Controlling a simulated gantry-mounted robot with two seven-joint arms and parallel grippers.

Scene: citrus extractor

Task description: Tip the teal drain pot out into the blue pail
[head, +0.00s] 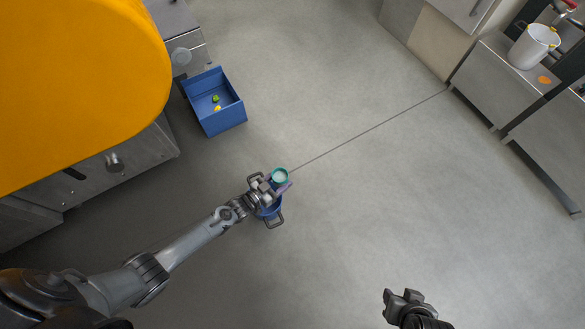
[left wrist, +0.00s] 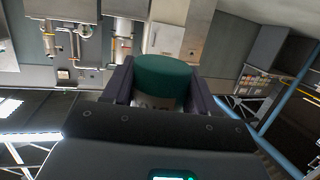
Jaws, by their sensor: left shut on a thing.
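The teal pot (head: 280,176) shows in the head view as a teal ring with a pale inside facing the camera. My left gripper (head: 277,183) is shut on it. In the left wrist view the teal pot (left wrist: 165,75) sits between the two dark fingers, with a paler part below the teal. The blue pail (head: 271,212), with dark loop handles, is on the floor side of my left gripper and mostly hidden by it. The pot's height above the pail is unclear. My right gripper (head: 404,297) is at the bottom, apart from everything; its jaw gap is unclear.
A blue open crate (head: 226,118) with a green and a yellow item stands at the upper left, beside metal cabinets. A large yellow-orange body (head: 75,85) fills the top left. A white pot (head: 533,47) stands on a right-hand counter. The middle floor is clear.

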